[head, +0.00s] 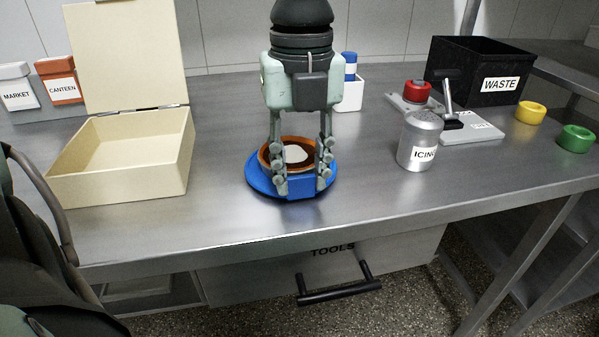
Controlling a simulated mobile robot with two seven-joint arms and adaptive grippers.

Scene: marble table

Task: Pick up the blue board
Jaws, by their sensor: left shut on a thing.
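The blue board (257,183) is a round plate near the middle of the steel table, with a blue block-like part at its front. A round orange-brown tart-like thing (267,148) with a dark filling and a white patch sits on it. My left gripper (302,186) points down over the board. Its fingers pass either side of the tart, and their tips are closed against the sides of the blue front part. The board looks level; I cannot tell whether it is clear of the table. My right gripper is not in view.
An open cream box (118,188) stands left. An icing shaker (419,142), a grey stand with a red knob (417,91) and a black waste bin (478,70) are right. Yellow (530,113) and green (576,138) rings lie far right. Bare table lies in front.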

